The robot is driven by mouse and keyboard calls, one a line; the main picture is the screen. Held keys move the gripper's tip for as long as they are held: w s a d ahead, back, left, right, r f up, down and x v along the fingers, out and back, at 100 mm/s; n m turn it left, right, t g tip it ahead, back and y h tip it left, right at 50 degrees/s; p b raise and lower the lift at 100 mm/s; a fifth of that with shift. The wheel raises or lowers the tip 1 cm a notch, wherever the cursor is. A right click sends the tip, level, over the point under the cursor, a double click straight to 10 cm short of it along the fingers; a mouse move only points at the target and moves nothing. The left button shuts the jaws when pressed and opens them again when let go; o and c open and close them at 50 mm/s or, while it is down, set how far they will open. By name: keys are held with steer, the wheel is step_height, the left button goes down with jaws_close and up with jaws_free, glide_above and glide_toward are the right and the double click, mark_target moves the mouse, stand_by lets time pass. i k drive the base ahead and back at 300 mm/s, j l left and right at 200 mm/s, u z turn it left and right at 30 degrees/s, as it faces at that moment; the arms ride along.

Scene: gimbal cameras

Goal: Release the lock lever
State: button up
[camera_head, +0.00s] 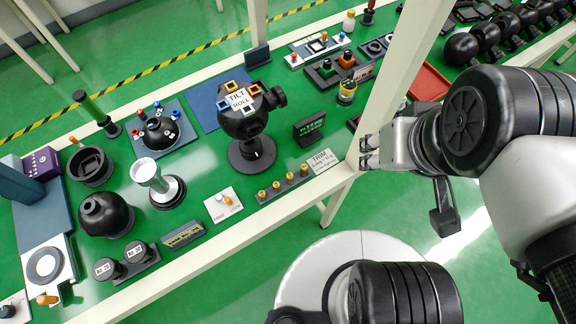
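A small white plate (223,205) lies on the green bench near its front edge. It carries a small lever with an orange part (227,201), and tiny lettering in front of it that is hard to read. A black gimbal head (243,112) marked TILT and ROLL stands on a round base just behind the plate. My gripper (365,151) is off to the right, beside the pale bench post, well apart from the lever. Its two fingers point left and nothing shows between them. How far apart they are is too small to tell.
A row of brass knobs (283,184) and a label plate (321,161) lie between the lever plate and my gripper. A pale upright post (387,85) stands close by my gripper. A white lens-like part (148,172) stands left of the plate.

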mark_target(218, 197)
steer(key=j+u, duration=0.15)
steer(key=u, duration=1.5)
